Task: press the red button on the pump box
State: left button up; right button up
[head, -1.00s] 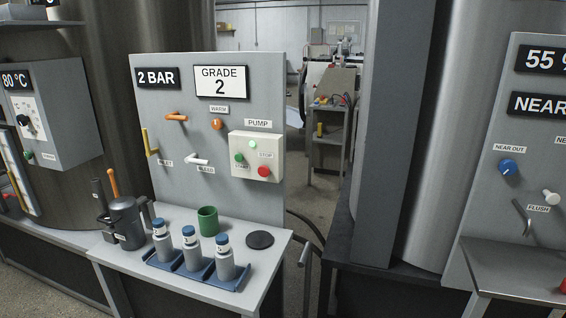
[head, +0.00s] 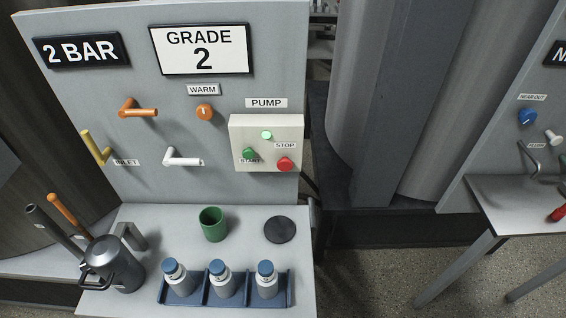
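The pump box (head: 267,143) is a cream box on the right side of the grey panel, under a "PUMP" label. Its red button (head: 285,164) sits at the lower right below the "STOP" label. A green button (head: 249,153) sits at the lower left by a "START" label, and a light at the top (head: 266,135) glows green. Nothing covers the red button. Neither of my grippers shows in the head view.
The shelf (head: 180,222) below the panel holds a green cup (head: 213,224), a black disc (head: 279,229), a blue rack (head: 244,302) with 3 bottles, and a grey jug (head: 113,264). Orange (head: 138,112), white (head: 183,157) and yellow (head: 95,148) handles stick out left of the box.

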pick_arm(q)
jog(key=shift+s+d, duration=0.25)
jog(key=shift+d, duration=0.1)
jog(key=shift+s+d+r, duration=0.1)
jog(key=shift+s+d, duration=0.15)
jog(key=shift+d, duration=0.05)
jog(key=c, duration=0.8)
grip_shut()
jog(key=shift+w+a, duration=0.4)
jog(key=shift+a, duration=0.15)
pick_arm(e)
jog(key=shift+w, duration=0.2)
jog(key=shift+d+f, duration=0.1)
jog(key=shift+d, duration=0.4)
